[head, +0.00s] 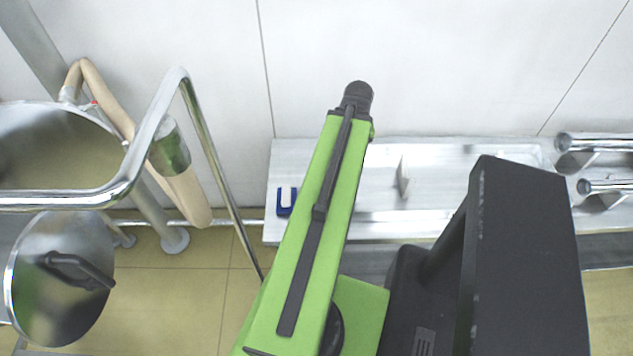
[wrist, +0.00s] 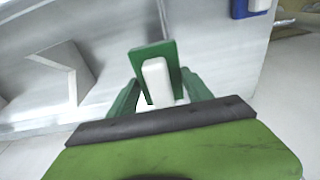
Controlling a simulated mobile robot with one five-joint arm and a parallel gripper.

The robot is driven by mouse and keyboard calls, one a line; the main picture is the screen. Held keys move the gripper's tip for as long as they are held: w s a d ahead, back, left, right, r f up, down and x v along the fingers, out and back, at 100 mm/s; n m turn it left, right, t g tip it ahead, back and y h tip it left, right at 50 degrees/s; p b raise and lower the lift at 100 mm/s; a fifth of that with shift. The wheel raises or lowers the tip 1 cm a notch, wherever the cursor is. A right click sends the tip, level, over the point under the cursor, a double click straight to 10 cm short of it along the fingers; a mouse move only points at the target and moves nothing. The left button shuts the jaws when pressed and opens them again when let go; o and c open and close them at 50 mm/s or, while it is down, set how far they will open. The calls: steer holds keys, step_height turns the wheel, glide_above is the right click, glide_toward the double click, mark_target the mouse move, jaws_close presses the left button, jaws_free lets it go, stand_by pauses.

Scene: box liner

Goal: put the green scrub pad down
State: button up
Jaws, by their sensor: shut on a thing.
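The green scrub pad (wrist: 151,53) shows in the middle of the wrist view as an upright green slab with a white block on its near side. My gripper (wrist: 159,78) is shut on it, with one green finger on each side. The pad is in front of a pale metal surface; I cannot tell whether it touches it. In the head view my green arm reaches over the metal bench (head: 430,218) and hides the gripper and the pad.
A blue piece with a white middle (head: 286,202) lies at the bench's left end, also top right in the wrist view (wrist: 252,7). A thin metal plate (head: 403,178) stands on the bench. Metal rails (head: 600,143) are at right. A steel vessel (head: 60,150) and bent rail stand left.

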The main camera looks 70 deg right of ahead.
steer(key=shift+w, duration=0.1)
steer(key=w+f+b, duration=0.2)
steer(key=w, duration=0.1)
steer(key=w+d+f+b, duration=0.1)
steer(key=w+f+b, duration=0.1)
steer(key=w, duration=0.2)
steer(key=w+d+f+b, duration=0.1)
steer(key=w+f+b, duration=0.1)
steer(key=w, duration=0.1)
steer(key=shift+w+f, duration=0.35)
steer(key=shift+f, duration=0.05)
steer(key=shift+w+b, duration=0.3)
steer(key=shift+w, duration=0.15)
step_height(320, 180, down, 4)
steer(key=b, duration=0.4)
steer(key=shift+f, duration=0.2)
steer(key=shift+r, duration=0.2)
steer(key=shift+f, duration=0.1)
steer(key=o, duration=0.7)
steer(key=shift+f, duration=0.1)
steer(key=o, duration=0.5)
